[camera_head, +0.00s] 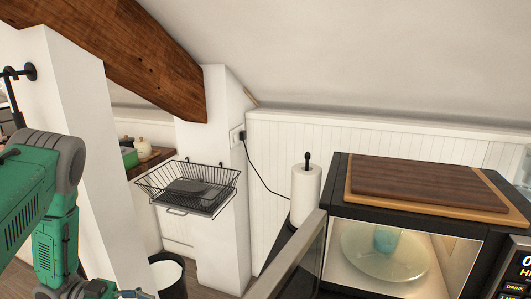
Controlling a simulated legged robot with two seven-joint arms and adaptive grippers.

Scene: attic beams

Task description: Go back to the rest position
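My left arm, green and grey, comes in from the left and bends down to the bottom edge. A small grey part at its end, perhaps the edge of my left gripper (135,294), shows at the bottom. Its fingers are cut off, so I cannot see whether it is open or holds anything. My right arm and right gripper are out of the picture. The black microwave (340,190) stands at the right with its door (292,268) open. A light blue cup (386,239) stands inside on the glass turntable (375,266).
A wooden board (425,184) lies on the microwave. A paper towel roll (305,196) stands beside it. A black wire basket (150,184) hangs on the white post. A bin (165,271) stands below, near my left arm. A wooden beam (120,45) crosses the upper left.

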